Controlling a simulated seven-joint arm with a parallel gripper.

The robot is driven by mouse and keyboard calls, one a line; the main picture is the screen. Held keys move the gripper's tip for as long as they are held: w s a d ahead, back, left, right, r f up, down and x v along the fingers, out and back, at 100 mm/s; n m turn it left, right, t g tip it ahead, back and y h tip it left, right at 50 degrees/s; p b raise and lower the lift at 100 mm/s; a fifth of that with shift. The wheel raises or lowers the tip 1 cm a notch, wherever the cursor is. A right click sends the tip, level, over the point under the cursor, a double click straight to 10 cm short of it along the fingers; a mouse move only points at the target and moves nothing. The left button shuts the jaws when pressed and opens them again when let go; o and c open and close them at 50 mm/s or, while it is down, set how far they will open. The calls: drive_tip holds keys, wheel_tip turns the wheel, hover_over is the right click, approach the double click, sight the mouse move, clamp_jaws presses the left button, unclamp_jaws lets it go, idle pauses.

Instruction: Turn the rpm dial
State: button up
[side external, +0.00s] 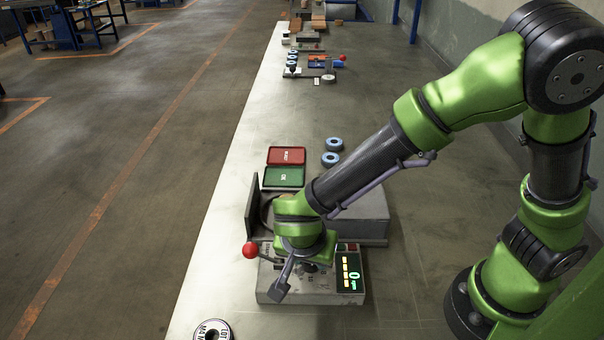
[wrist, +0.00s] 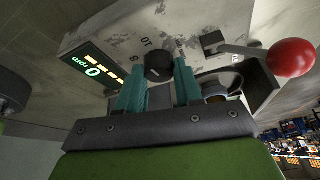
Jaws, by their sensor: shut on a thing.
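The black rpm dial (wrist: 158,66) sits on the front panel of a grey machine (side external: 310,290), with numbers such as 10 and 8 printed beside it. My gripper (wrist: 159,78) has its two teal fingers on either side of the dial and is shut on it. In the side view my gripper is over the front panel, and my wrist hides most of the dial. A lit display (side external: 349,273) next to the dial reads 0 rpm; it also shows in the wrist view (wrist: 94,70).
A lever with a red ball (side external: 250,251) sticks out left of the panel, close to my gripper. A red tray (side external: 287,156) and a green tray (side external: 284,177) lie behind the machine. Two blue discs (side external: 332,152) lie beside them.

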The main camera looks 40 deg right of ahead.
drive_tip(key=shift+f+m+g, duration=0.1)
drive_tip(key=shift+m+g, duration=0.2)
drive_tip(key=shift+m, duration=0.4)
drive_tip(key=o, duration=1)
drive_tip(key=v, duration=1.7)
drive_tip(key=shift+w+a, duration=0.15)
